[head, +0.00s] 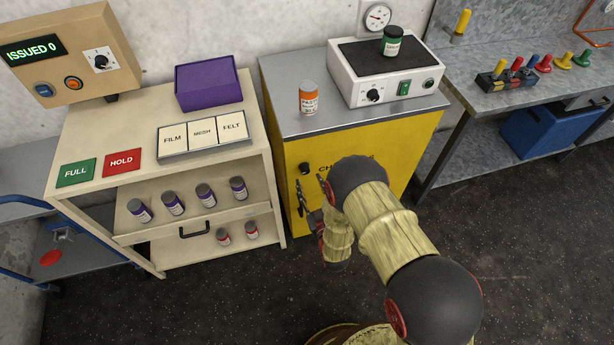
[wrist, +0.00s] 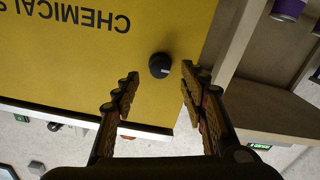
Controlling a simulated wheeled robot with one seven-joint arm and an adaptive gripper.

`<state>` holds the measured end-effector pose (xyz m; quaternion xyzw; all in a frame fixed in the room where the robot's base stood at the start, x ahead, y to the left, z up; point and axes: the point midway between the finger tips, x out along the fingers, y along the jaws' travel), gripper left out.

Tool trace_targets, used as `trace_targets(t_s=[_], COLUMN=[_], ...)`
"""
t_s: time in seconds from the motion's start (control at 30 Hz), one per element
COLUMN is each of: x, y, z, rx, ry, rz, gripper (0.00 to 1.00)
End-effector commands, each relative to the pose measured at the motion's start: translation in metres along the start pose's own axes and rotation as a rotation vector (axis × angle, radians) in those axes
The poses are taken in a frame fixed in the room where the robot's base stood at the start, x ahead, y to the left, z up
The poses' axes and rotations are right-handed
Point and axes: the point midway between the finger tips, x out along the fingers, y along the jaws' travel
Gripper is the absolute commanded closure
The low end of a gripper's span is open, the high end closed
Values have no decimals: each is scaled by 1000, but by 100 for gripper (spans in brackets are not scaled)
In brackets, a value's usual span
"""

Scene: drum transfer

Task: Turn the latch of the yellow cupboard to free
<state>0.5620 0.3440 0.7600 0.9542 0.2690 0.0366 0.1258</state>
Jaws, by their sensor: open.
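The yellow cupboard (head: 392,150) stands in the middle of the head view with a grey top and dark lettering on its front, partly hidden by my arm. Its latch is a round black knob (head: 304,168) near the left edge of the front. In the wrist view the knob (wrist: 160,65) shows a pale mark on its face, and the yellow front (wrist: 110,70) fills the upper left. My gripper (wrist: 158,92) is open, its two fingers apart below and to either side of the knob. In the head view my gripper (head: 312,200) is just below the knob. I cannot tell if it touches the front.
An orange-labelled jar (head: 308,98) and a white device (head: 385,85) with a green jar (head: 391,41) stand on the cupboard. A beige cabinet (head: 270,205) with jars on its shelves stands close on the left. A grey workbench (head: 480,100) stands at the right.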

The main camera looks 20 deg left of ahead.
Motion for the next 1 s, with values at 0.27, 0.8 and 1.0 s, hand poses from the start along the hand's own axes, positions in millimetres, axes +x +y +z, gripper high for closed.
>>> trace_targets(t_s=[0.27,0.8,1.0], x=[35,42,42], y=[0,0,0], z=[2,1,1], rx=[0,1,1], ry=[-1,-2,-2], rz=[-1,-1,-1], gripper=[57,66,77])
